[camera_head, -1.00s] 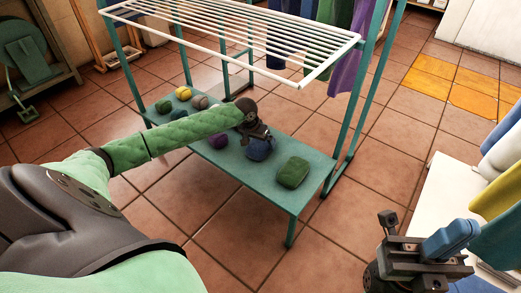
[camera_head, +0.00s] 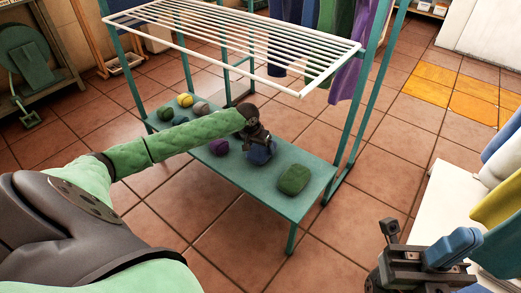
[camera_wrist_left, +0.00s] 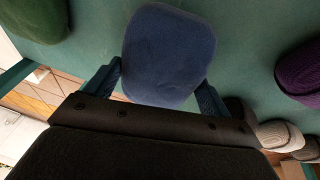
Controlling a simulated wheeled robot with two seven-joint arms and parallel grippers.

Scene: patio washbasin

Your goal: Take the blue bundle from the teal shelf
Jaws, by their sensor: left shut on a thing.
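The blue bundle (camera_head: 262,154) is at the teal shelf (camera_head: 262,196), near its middle, mostly under my left gripper (camera_head: 259,140). In the left wrist view the blue bundle (camera_wrist_left: 168,55) sits between the two fingers of my left gripper (camera_wrist_left: 160,82), which is shut on it. The teal shelf surface (camera_wrist_left: 95,45) shows behind it; I cannot tell whether the bundle still touches it. My right gripper (camera_head: 425,255) is at the bottom right, away from the shelf, with a blue piece at its jaws; its opening is unclear.
A green bundle (camera_head: 293,180) lies right of the blue one. A purple bundle (camera_head: 219,147) and several others lie left. The white drying rack (camera_head: 240,45) spans above the shelf on teal posts. Rolled towels (camera_head: 495,205) stand over a white surface at the right.

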